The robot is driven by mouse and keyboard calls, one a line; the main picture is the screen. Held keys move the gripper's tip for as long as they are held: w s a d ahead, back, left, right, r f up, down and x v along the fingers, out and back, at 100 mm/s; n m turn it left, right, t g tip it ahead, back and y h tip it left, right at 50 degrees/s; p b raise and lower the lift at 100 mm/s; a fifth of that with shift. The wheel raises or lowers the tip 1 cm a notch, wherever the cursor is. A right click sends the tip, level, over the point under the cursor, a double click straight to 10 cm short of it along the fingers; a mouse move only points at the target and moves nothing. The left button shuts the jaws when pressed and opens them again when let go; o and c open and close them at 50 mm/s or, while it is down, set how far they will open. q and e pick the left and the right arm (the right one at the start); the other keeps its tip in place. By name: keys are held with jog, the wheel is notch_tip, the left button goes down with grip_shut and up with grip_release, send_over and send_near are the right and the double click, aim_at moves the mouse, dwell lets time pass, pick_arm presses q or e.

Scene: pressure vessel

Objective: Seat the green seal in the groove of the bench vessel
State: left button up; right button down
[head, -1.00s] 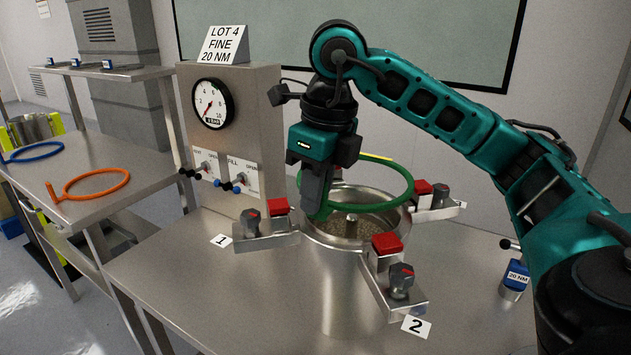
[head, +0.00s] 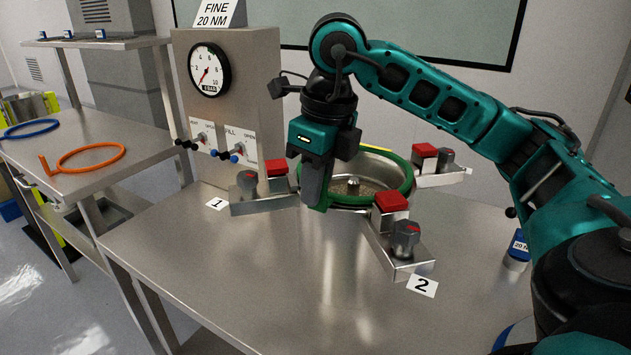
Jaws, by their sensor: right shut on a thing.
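The green seal (head: 408,173) is a ring lying at the top rim of the bench vessel (head: 345,240). It follows the rim closely at the back and right. I cannot tell whether it is down in the groove all round. My right gripper (head: 316,200) points down at the left front of the rim and is shut on the seal's near left side, hiding that part. Inside the vessel a small central post (head: 353,184) stands in a grainy fill. My left gripper is not in view.
Clamps with red blocks (head: 391,201) and grey knobs surround the vessel, close to my gripper. A gauge panel (head: 235,100) stands behind left. An orange ring (head: 92,158) and a blue ring (head: 30,128) lie on the side table. The bench front is clear.

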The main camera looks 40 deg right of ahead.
jog(key=shift+f+b, duration=0.3)
jog(key=c, duration=1.3)
grip_release()
jog(key=shift+c, duration=0.2)
jog(key=shift+o, duration=1.3)
jog(key=shift+r, duration=0.1)
jog(key=r, duration=0.2)
jog(key=r+p, duration=0.1)
jog(key=r, duration=0.2)
jog(key=shift+s+d+r, duration=0.1)
jog(key=shift+s+r, duration=0.2)
notch_tip(320, 180, up, 7)
jog(key=s+p, duration=0.1)
jog(key=p, duration=0.4)
jog(key=shift+d, duration=0.15)
jog(key=shift+s, duration=0.1)
